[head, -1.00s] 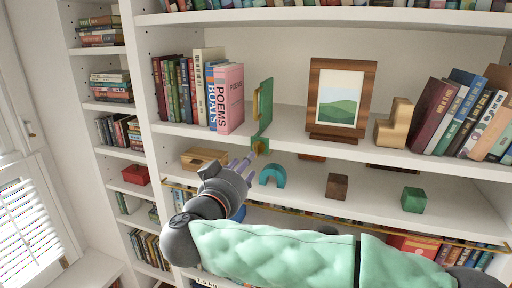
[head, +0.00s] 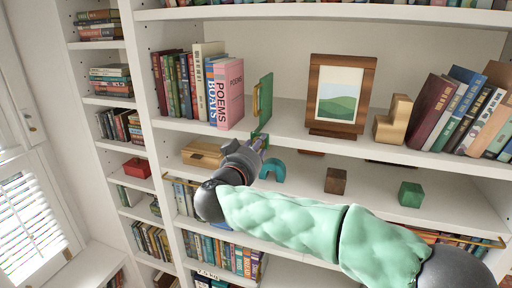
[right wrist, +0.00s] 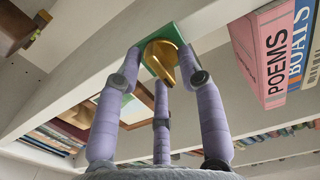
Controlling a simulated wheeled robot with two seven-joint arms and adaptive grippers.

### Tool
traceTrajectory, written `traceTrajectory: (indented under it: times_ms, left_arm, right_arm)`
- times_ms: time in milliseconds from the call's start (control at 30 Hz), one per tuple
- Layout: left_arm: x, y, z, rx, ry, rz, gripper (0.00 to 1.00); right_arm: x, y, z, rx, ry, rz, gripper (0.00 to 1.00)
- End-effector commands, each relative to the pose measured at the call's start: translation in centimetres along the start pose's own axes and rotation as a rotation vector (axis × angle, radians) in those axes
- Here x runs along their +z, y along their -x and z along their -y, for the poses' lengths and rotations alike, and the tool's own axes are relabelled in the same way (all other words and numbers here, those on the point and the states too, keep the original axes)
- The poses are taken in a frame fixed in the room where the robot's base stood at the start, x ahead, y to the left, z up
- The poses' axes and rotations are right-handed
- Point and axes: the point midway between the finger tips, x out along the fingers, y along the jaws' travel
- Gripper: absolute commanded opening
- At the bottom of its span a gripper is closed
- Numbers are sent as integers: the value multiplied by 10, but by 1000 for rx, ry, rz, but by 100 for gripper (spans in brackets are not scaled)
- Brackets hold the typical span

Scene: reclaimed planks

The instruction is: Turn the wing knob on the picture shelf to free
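The brass wing knob (right wrist: 163,58) sits on a green plate (right wrist: 170,30) at the shelf's front edge. In the right wrist view its wing points down toward my palm. My right gripper (right wrist: 161,62) has its three purple fingers spread around the knob, with the tips near the green plate. I see no firm grip on the knob. My left gripper is not in view.
Pink and blue books (head: 229,95) stand left of the panel, and a framed picture (head: 340,95) stands to its right. Below are a wooden box (head: 203,154), a teal arch (head: 272,170), a brown cube (head: 335,181) and a green cube (head: 410,194).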

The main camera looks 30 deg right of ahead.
Motion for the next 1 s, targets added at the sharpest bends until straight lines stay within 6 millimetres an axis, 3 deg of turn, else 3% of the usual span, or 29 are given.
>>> traceTrajectory:
  times_ms: [33, 100, 567, 1000]
  left_arm:
    - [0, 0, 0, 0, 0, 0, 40]
    - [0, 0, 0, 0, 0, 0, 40]
    - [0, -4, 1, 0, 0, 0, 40]
    - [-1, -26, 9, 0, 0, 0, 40]
  right_arm:
    - [0, 0, 0, 0, 0, 0, 19]
    - [0, 0, 0, 0, 0, 0, 0]
    - [1, 0, 0, 0, -55, 0, 0]
    - [4, 0, -1, 0, -396, -2, 0]
